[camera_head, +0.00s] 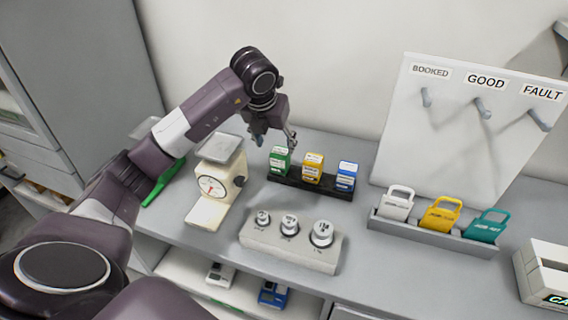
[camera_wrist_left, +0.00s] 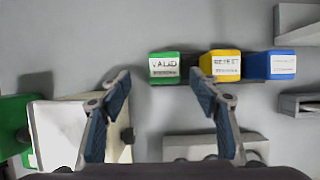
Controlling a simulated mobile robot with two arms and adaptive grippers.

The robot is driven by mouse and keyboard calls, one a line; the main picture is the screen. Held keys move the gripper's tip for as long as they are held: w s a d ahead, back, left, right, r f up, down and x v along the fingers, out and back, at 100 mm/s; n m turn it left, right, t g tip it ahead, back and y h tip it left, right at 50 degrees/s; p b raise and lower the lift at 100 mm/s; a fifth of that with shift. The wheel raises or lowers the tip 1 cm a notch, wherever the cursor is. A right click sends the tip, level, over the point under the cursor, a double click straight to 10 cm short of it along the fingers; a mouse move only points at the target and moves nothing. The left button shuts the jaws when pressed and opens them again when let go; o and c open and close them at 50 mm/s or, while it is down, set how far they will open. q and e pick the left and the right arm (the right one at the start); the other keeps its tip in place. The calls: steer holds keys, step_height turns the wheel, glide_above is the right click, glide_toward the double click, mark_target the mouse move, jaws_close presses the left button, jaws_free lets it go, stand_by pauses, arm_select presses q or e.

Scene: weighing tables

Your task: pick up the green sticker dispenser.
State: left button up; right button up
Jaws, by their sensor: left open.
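The green sticker dispenser (camera_head: 279,160) stands at the left end of a dark tray (camera_head: 325,188), beside a yellow dispenser (camera_head: 312,166) and a blue one (camera_head: 346,176). In the left wrist view the green dispenser (camera_wrist_left: 166,68), with a label reading VALID, lies ahead of and between the fingertips. My left gripper (camera_head: 273,136) is open and empty, above and slightly to the left of the green dispenser. In the left wrist view its two fingers (camera_wrist_left: 160,80) are spread apart. My right gripper is not in view.
A scale (camera_head: 207,200) with a flat pan stands left of the dispensers. A block with several weights (camera_head: 290,245) is in front. At right are a rack with three coloured tags (camera_head: 433,232) and a hook board (camera_head: 470,130). A wall is behind.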

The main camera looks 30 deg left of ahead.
mark_target(280, 151)
arm_select(q)
step_height(280, 151, down, 2)
steer(key=shift+w+d+p, duration=0.15)
steer(key=shift+p, duration=0.2)
steer(key=x, duration=0.1)
steer(key=p+x, duration=0.1)
steer(key=x, duration=0.1)
steer(key=p+x, duration=0.1)
steer(key=x, duration=0.1)
steer(key=shift+w+d+f, duration=0.1)
steer(key=shift+f, duration=0.15)
steer(key=shift+w+f, duration=0.1)
steer(key=shift+f, duration=0.15)
steer(key=shift+r, duration=0.1)
steer(key=c, duration=1.4)
steer(key=shift+r, duration=0.55)
step_height(280, 151, up, 19)
steer(key=b, duration=0.3)
